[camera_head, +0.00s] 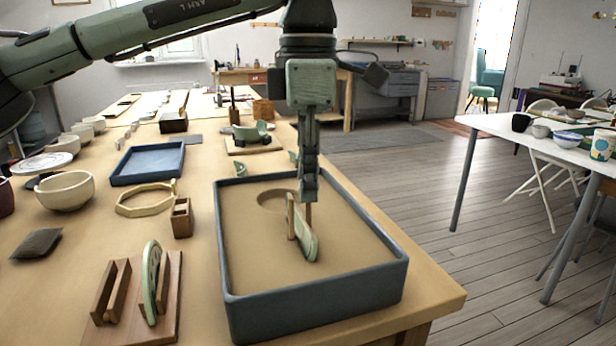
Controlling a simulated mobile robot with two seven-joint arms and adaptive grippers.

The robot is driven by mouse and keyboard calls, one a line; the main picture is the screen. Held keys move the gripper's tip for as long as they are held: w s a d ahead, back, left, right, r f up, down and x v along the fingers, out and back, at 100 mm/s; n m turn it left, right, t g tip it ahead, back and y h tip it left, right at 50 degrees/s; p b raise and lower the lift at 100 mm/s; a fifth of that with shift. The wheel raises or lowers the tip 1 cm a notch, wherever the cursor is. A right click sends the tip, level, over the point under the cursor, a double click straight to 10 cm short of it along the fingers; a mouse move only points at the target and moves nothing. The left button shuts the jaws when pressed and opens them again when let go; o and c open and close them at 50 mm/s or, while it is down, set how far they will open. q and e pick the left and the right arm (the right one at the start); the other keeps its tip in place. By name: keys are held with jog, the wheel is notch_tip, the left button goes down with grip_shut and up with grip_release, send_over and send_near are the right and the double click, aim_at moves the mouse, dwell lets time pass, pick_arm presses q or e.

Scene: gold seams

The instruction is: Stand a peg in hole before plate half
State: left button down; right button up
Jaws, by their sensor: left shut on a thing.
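A blue-rimmed tray of sand (392,277) stands at the table's front right. A pale green plate half (303,238) stands on edge in the sand. One thin wooden peg (290,217) stands upright at its left face. My left gripper (308,198) points straight down over the tray, shut on a second wooden peg (308,212) just behind the plate half. The gripper hides the top of this peg, and the plate half hides its foot, so I cannot tell whether it is in a hole. My right gripper is not in view.
Another pale green plate piece (151,282) stands in a wooden rack (168,325) at the front left. A small wooden block holder (181,218), an octagonal wooden ring (146,199), a cream bowl (65,190) and an empty blue tray (148,163) lie left of the sand tray.

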pick_arm(q)
jog(key=shift+f+b, duration=0.55)
jog(key=shift+f, duration=0.5)
dwell(0.4)
jog(key=shift+r, duration=0.15)
dwell(0.5)
jog(key=shift+r+p, duration=2.05)
jog(key=shift+r, duration=0.45)
jog(key=shift+f, duration=0.15)
jog(key=shift+f+b, duration=0.4)
jog(key=shift+f, duration=0.2)
jog(key=shift+f, duration=0.5)
jog(key=shift+f+b, duration=0.9)
jog(key=shift+f, duration=0.3)
dwell(0.9)
